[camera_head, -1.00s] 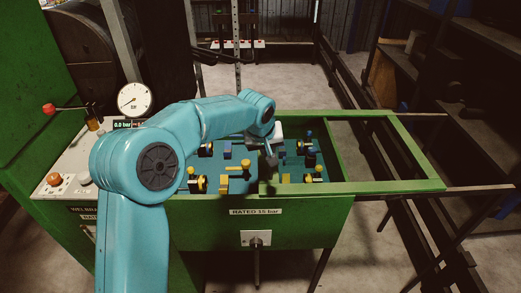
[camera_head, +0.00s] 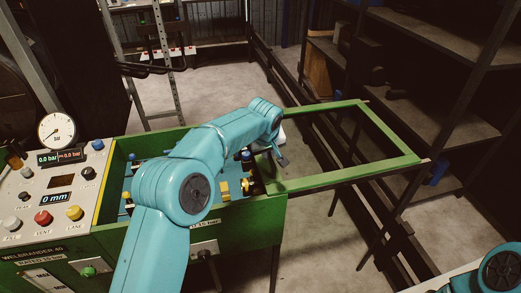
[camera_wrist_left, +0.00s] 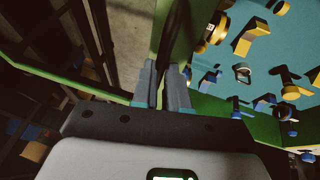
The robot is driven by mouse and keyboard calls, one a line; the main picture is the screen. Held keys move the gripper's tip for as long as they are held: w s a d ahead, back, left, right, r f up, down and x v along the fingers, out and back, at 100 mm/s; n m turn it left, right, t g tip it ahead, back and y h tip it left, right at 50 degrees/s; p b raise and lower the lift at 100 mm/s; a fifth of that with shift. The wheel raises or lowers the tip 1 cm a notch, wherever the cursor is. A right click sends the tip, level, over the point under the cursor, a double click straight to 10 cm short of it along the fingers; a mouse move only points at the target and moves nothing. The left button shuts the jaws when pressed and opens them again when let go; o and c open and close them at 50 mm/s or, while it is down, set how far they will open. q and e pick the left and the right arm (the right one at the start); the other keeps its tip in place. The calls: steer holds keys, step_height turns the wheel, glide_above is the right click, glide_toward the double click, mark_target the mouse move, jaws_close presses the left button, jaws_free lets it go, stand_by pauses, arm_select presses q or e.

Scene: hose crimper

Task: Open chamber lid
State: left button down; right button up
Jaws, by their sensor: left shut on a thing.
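The chamber lid (camera_head: 345,175) is an open-centred green frame in the head view. It sticks out well past the right end of the green chamber (camera_head: 245,222), so most of the chamber's blue interior lies uncovered. My left gripper (camera_head: 281,159) is at the lid's left end bar. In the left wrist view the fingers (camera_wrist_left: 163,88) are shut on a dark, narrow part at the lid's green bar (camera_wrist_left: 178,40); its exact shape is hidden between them. Part of my right arm shows at the lower right of the head view; its gripper is out of view.
Blue and yellow fittings (camera_head: 223,190) sit inside the chamber. A control panel (camera_head: 55,192) with a pressure gauge (camera_head: 57,131) reading 0.0 bar stands at left. Dark shelves (camera_head: 430,90) stand at right. Bare floor (camera_head: 225,85) lies behind the chamber.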

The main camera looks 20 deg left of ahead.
arm_select(q)
steer(key=shift+w+d+r, duration=0.1)
steer(key=shift+w+d, duration=0.4)
steer(key=shift+d, duration=0.2)
steer(key=shift+s+a, duration=0.15)
steer(key=shift+a, duration=0.1)
steer(key=c, duration=1.1)
jaws_free()
steer(key=shift+d, duration=0.1)
steer(key=shift+c, duration=0.2)
arm_select(e)
steer(key=shift+w+d+r, duration=0.1)
steer(key=shift+w+d, duration=0.1)
steer(key=shift+d, duration=0.1)
arm_select(q)
steer(key=shift+s+r, duration=0.1)
steer(key=shift+r, duration=0.1)
steer(key=b+v, duration=0.1)
steer(key=v, duration=1.5)
steer(key=shift+b, duration=0.3)
arm_select(e)
steer(key=shift+f, duration=0.85)
arm_select(q)
steer(key=shift+s+f, duration=0.1)
arm_select(e)
steer(key=shift+s, duration=0.15)
